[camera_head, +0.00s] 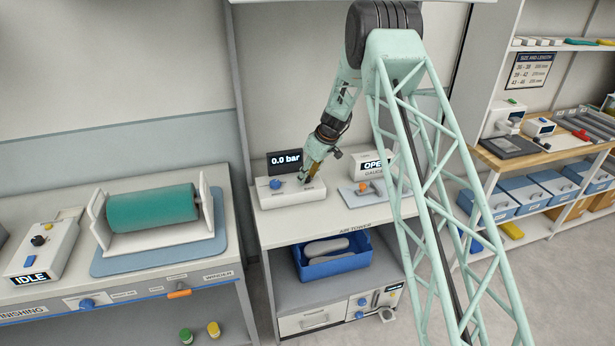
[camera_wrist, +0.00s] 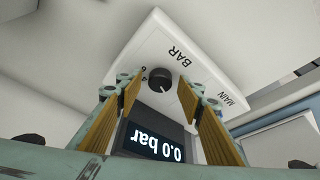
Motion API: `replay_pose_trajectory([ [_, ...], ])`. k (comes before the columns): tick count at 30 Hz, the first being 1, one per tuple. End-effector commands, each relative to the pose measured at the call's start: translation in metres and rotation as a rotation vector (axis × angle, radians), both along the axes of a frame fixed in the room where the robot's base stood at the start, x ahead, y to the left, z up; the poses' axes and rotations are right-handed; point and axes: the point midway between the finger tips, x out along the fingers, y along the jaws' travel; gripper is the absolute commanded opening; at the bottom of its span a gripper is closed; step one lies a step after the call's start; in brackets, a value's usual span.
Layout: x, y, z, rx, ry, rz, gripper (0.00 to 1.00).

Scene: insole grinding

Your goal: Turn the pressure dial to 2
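The pressure dial (camera_wrist: 160,78) is a small round black knob on a white box (camera_wrist: 200,70), next to the letters BAR and small numbers. The box also shows in the head view (camera_head: 290,196), where my gripper hides the dial. A dark display (camera_head: 285,160) behind the box reads 0.0 bar; it appears upside down in the wrist view (camera_wrist: 155,142). My gripper (camera_wrist: 158,92) is open and empty, its two ribbed tan fingers on either side of the dial in the picture. In the head view my gripper (camera_head: 309,180) points down over the box's right part. I cannot tell any contact.
A blue knob (camera_head: 276,184) sits on the box's left part. A gauge station (camera_head: 372,165) reading OPEN stands close on the right. A blue bin (camera_head: 335,267) is on the shelf below. A green roller (camera_head: 152,208) is on the left bench.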

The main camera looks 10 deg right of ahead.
Motion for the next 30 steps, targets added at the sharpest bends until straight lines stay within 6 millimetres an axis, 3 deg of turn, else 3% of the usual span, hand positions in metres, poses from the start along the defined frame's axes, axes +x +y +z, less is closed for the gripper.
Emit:
replay_pose_trajectory([
  [9, -0.0002, -0.0001, 0.0000, 0.000, 0.000, 0.000, 0.11],
  [30, -0.0010, 0.0009, -0.0012, -0.001, 0.001, -0.113, 0.11],
])
